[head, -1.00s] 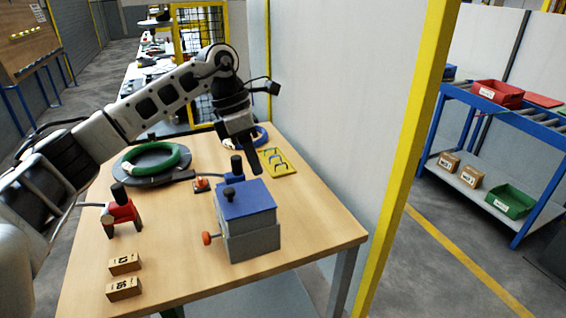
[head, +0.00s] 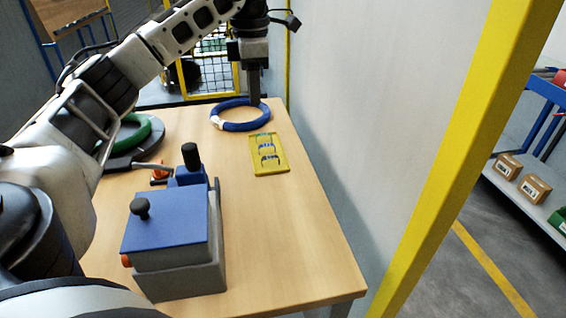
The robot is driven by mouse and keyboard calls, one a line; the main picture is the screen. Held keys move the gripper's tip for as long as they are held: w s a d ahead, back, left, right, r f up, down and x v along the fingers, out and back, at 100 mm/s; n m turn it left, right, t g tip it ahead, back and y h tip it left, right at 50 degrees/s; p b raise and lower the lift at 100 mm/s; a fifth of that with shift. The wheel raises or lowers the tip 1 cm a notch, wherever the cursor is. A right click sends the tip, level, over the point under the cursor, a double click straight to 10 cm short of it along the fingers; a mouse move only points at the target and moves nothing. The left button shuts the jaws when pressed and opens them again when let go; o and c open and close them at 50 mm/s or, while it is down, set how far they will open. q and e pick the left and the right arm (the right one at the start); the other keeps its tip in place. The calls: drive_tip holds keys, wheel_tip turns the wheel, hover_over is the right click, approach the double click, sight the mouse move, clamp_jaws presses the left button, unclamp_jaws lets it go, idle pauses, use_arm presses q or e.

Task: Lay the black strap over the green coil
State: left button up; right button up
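The green coil (head: 133,133) lies on a dark round plate (head: 148,146) at the left of the table, partly hidden behind my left arm. My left gripper (head: 254,101) points down at the far edge of the blue coil (head: 240,126), its fingers appearing close together; I cannot tell whether it touches the coil or holds anything. No black strap can be made out. My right gripper is not in view.
A blue-lidded grey box (head: 170,235) with black knobs stands at the front of the table (head: 270,225). A yellow tray (head: 269,155) lies right of centre. A wall and yellow post (head: 440,130) bound the right side.

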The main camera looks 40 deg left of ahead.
use_arm(q)
drive_tip(key=b, duration=0.2)
hover_over(262, 166)
drive_tip(key=f, duration=1)
drive_tip(key=shift+s+a+f, duration=0.15)
drive_tip(key=shift+a+f, duration=0.05)
drive_tip(key=shift+f, duration=0.05)
drive_tip(key=shift+d+f, duration=0.15)
drive_tip(key=shift+f, duration=1.4)
drive_tip(key=shift+d+f, duration=0.1)
drive_tip(key=shift+f, duration=1.4)
clamp_jaws()
